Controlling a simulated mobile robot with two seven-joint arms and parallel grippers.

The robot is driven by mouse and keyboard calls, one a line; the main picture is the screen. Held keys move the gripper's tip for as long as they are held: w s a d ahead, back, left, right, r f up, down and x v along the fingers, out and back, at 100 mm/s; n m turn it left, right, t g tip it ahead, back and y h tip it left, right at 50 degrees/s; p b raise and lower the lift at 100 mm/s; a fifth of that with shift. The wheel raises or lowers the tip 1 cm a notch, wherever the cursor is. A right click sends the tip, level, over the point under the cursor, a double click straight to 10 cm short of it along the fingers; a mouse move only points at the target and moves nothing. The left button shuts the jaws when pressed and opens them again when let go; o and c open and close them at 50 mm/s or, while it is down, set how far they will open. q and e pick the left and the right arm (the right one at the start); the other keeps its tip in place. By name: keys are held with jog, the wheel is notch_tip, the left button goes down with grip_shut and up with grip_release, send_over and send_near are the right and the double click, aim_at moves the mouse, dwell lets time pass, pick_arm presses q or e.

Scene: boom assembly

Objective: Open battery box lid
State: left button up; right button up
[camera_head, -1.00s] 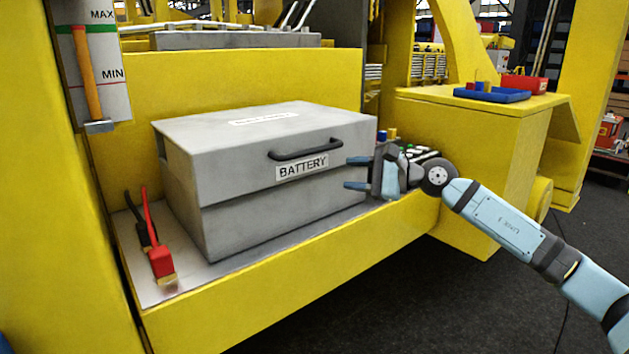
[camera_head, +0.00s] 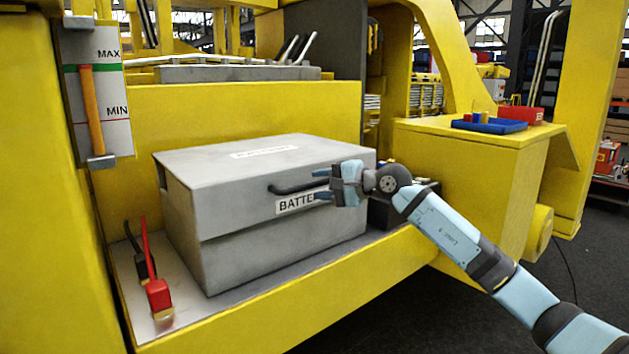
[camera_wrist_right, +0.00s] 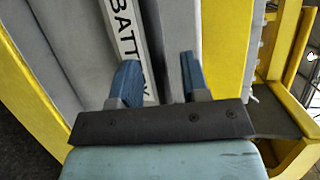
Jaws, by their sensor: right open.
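The grey battery box (camera_head: 270,245) stands on a yellow ledge in the head view. Its lid (camera_head: 235,160) is shut. A black handle (camera_head: 290,188) is on the lid's front, above the white BATTERY label (camera_head: 290,205). My right gripper (camera_head: 322,184) is open in front of the right end of the handle and hides the end of the label. Whether it touches the handle cannot be told. In the right wrist view its two blue fingers (camera_wrist_right: 158,82) stand apart, with the label (camera_wrist_right: 128,35) beyond the left one. My left gripper is not in view.
Red and black cable connectors (camera_head: 158,295) lie on the ledge left of the box. A yellow cabinet (camera_head: 470,180) with a blue tray (camera_head: 489,125) stands to the right. A yellow wall rises behind the box. The dark floor in front is clear.

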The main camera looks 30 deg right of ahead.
jog(key=shift+x, duration=1.15)
